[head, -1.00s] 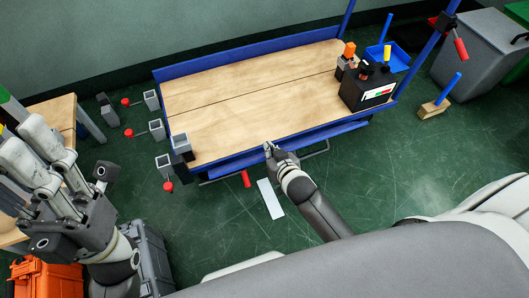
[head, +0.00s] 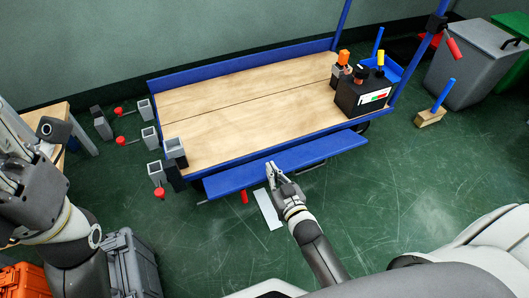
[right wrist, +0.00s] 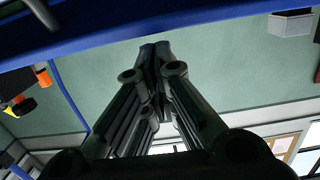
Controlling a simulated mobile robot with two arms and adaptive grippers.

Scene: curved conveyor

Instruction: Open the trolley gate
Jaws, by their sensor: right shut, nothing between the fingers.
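The trolley (head: 240,105) has a wooden deck with blue edges. Its blue gate (head: 310,154) is a long panel along the near side, sloping outward from the deck edge with its broad face showing. My right gripper (head: 270,168) is shut and empty, its fingertips at the gate's near edge; I cannot tell whether they touch. In the right wrist view the closed fingers (right wrist: 155,50) point up towards a blue bar (right wrist: 210,22) crossing the top.
A black box (head: 362,95) with a small display stands on the deck's right end. Grey square sockets (head: 150,137) with red knobs line the left end. A grey bin (head: 465,65) stands at the right. Orange and grey cases lie at lower left.

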